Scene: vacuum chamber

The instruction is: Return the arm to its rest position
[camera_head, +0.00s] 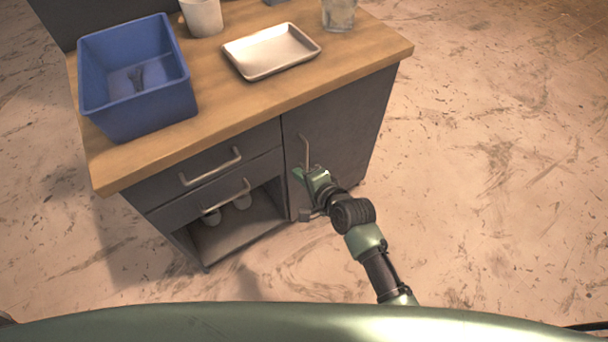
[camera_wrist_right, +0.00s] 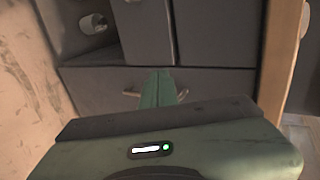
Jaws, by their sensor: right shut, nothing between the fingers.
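My right arm comes in from the lower right in the head view. Its green gripper (camera_head: 298,173) is in front of the cabinet door (camera_head: 340,125), by the lower end of the vertical door handle (camera_head: 304,150). In the right wrist view the fingers (camera_wrist_right: 157,88) are together with nothing between them, and parts of a handle (camera_wrist_right: 183,95) show on both sides behind them. I cannot tell whether the fingers touch the handle. The door looks shut. My left gripper is not in view.
The wooden worktop (camera_head: 240,105) carries a blue bin (camera_head: 150,115) with a dark item inside, a metal tray (camera_head: 270,52), a white cup (camera_head: 203,17) and a glass (camera_head: 339,14). Below are drawers (camera_head: 215,165) and an open compartment (camera_head: 240,228) with white items. Floor to the right is clear.

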